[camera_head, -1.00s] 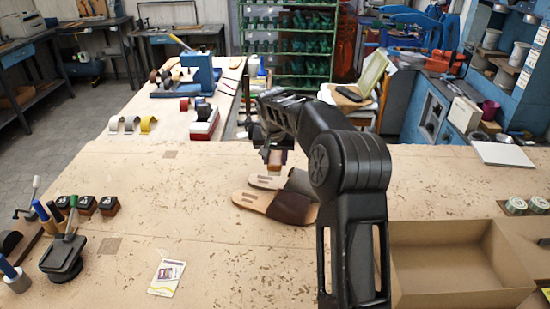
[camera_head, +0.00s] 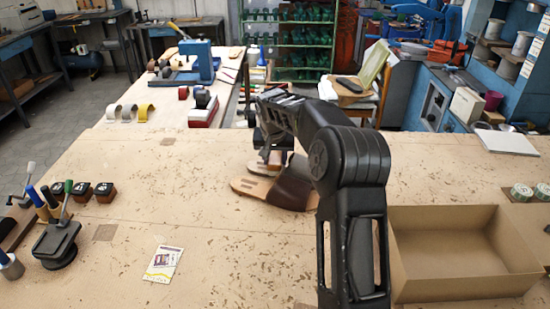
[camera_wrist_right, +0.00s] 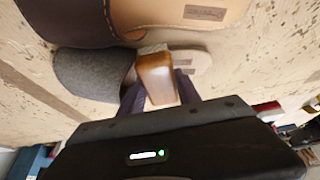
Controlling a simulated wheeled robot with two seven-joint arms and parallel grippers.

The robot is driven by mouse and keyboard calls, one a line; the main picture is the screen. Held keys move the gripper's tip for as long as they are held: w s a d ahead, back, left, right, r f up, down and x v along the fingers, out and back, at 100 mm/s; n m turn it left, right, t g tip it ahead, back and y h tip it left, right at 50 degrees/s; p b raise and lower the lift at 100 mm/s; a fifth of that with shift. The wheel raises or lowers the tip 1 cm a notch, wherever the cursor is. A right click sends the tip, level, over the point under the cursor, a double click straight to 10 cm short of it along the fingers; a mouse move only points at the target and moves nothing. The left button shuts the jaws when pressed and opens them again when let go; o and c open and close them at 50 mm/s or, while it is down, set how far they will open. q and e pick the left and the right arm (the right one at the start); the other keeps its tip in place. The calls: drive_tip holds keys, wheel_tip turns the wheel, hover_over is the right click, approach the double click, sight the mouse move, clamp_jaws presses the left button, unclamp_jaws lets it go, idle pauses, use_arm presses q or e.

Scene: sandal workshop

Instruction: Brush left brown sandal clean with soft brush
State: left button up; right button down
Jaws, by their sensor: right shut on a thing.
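The brown sandal (camera_head: 291,191), with a dark brown strap and tan sole, lies on the workbench; the arm covers part of it. In the right wrist view its strap (camera_wrist_right: 65,20) and tan footbed (camera_wrist_right: 180,12) show at the top. A grey felt sandal (camera_wrist_right: 90,75) lies beside it, mostly hidden in the head view. My right gripper (camera_head: 268,148) is shut on the soft brush (camera_wrist_right: 157,76), which has a glossy wooden back and pale bristles (camera_wrist_right: 152,48). The brush is over the grey sandal's footbed, close beside the brown one; contact is unclear. My left gripper is out of view.
An open cardboard box (camera_head: 462,292) stands at the right. A card (camera_head: 163,263) lies near the front. Tools and a black stand (camera_head: 57,244) sit at the left. Curved strap pieces (camera_head: 130,112) and a red-and-white block (camera_head: 203,114) stand behind.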

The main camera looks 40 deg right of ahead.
drive_tip(key=shift+f+b, duration=0.45)
drive_tip(key=shift+f, duration=0.05)
idle(0.4)
drive_tip(key=shift+r, duration=0.15)
idle(0.4)
drive_tip(key=shift+d, duration=0.1)
drive_tip(key=shift+w+d+p, duration=0.25)
drive_tip(key=shift+w+p, duration=0.05)
drive_tip(key=shift+p, duration=0.25)
drive_tip(key=shift+w+d+p, duration=0.5)
drive_tip(key=shift+d+p, duration=0.1)
drive_tip(key=shift+d, duration=0.1)
drive_tip(key=shift+a, duration=0.1)
drive_tip(key=shift+s+a+f+b, duration=0.1)
drive_tip(key=shift+a+f+b, duration=0.1)
drive_tip(key=shift+b, duration=0.25)
drive_tip(key=shift+s+a+b, duration=0.7)
drive_tip(key=shift+a+b, duration=0.05)
drive_tip(key=shift+b, duration=0.05)
